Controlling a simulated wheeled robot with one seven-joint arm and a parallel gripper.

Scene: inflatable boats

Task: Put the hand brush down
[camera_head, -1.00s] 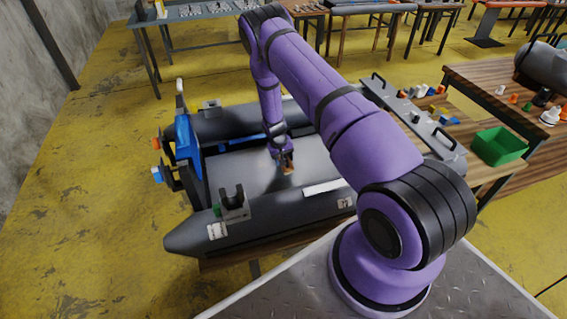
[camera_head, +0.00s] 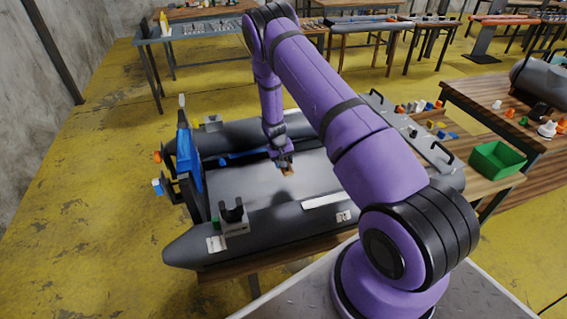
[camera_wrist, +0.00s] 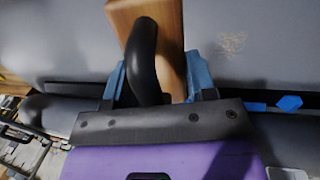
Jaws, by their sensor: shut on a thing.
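The hand brush (camera_wrist: 183,28) has a wooden body and a black arched handle (camera_wrist: 145,62) in the wrist view. My gripper (camera_wrist: 158,82) is shut on it, with a blue finger on each side. In the head view my gripper (camera_head: 284,160) is over the grey floor of the inflatable boat (camera_head: 235,186), between its two dark side tubes. Only a small brown bit of the brush (camera_head: 287,172) shows below the fingers there. I cannot tell whether it touches the boat floor. A pale speckled smudge (camera_wrist: 231,43) lies on the grey surface beside the brush in the wrist view.
A black oarlock mount (camera_head: 232,218) stands on the near tube. A blue oar (camera_head: 246,156) lies along the far side. The boat floor left of my gripper is clear.

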